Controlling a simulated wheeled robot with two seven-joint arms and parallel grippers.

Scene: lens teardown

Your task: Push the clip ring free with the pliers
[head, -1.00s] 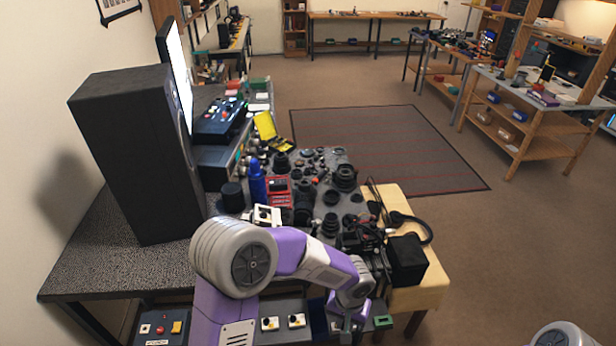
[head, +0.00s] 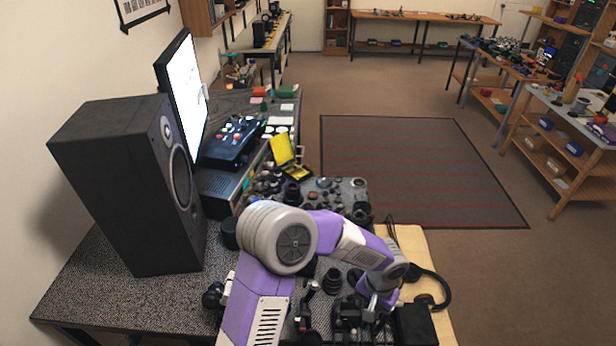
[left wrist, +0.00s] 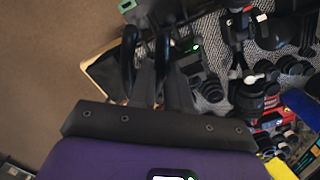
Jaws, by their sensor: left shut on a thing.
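My left gripper (head: 372,303) reaches down over the right part of the cluttered bench, beside the wooden board. In the left wrist view, my left gripper (left wrist: 160,82) is shut around a dark tool with two curved black handles, which look like the pliers (left wrist: 129,48). The tool's tips are hidden from both views. I cannot make out the clip ring among the small dark parts. A black lens part (head: 332,281) stands on the bench left of the gripper, and a black lens body (left wrist: 250,97) shows right of it in the wrist view. My right gripper is out of view.
A black speaker (head: 125,185) and a lit monitor (head: 183,85) stand at the left. Several lens parts crowd the bench. A black box (head: 415,325) and headphones (head: 440,288) are on the pale wooden board (head: 415,245) at the right. Open floor lies beyond.

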